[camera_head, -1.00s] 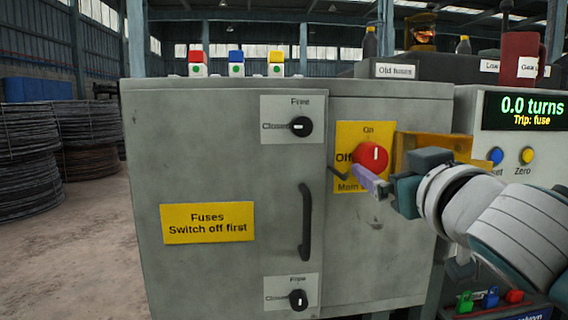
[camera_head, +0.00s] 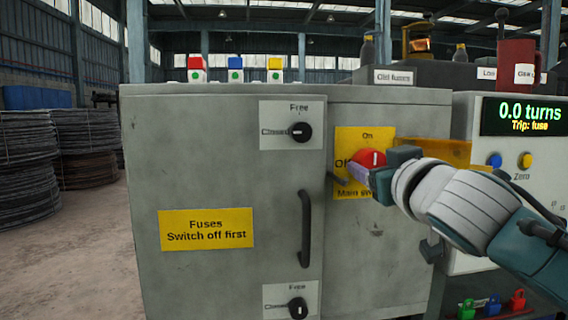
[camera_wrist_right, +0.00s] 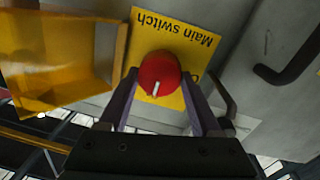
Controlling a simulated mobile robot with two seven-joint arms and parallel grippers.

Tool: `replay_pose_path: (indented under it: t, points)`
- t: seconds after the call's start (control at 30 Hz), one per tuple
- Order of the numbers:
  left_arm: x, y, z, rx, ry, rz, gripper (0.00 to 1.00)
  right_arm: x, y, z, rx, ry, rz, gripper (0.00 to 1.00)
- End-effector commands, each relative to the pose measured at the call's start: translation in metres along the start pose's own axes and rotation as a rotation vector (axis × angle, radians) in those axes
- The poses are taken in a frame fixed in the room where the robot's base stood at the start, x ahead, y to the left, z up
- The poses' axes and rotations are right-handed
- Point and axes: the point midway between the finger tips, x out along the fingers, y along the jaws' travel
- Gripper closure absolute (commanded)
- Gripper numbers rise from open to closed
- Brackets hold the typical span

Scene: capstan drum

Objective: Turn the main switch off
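The main switch is a round red knob (camera_head: 371,159) on a yellow plate (camera_head: 352,140) at the cabinet's upper right. Its white mark is upright, toward "On". My right gripper (camera_head: 366,172) is at the knob, partly covering it and the plate. In the right wrist view the plate appears upside down, and the red knob (camera_wrist_right: 158,72) lies between the two spread fingers of my right gripper (camera_wrist_right: 160,78). The fingers straddle the knob, with small gaps seeming to show on both sides; contact is unclear. My left gripper is out of view.
A dark bent bar (camera_head: 337,180) is left of the knob. The fuse door has a long handle (camera_head: 305,227) and two black latches marked "Free" (camera_head: 301,132).

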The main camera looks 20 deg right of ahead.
Motion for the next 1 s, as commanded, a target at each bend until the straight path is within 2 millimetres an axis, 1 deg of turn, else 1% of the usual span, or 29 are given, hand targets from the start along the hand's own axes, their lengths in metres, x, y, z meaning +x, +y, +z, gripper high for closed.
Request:
replay_pose_path:
  t: [0.03,0.07,0.43,0.77,1.0]
  points:
    - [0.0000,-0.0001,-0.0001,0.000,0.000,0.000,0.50,-0.0001,-0.0002,0.0001,0.000,0.000,0.000,0.44]
    - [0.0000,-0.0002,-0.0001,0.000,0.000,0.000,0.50,-0.0001,-0.0002,0.0001,0.000,0.000,0.000,0.48]
    - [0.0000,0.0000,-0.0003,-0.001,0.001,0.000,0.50,-0.0002,-0.0002,0.0001,0.000,0.000,0.000,0.89]
    - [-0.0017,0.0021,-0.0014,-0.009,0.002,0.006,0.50,-0.0002,-0.0003,0.0001,-0.045,0.001,0.001,0.91]
    - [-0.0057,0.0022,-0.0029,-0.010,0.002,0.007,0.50,-0.0002,-0.0007,-0.0003,-0.190,0.011,0.002,0.91]
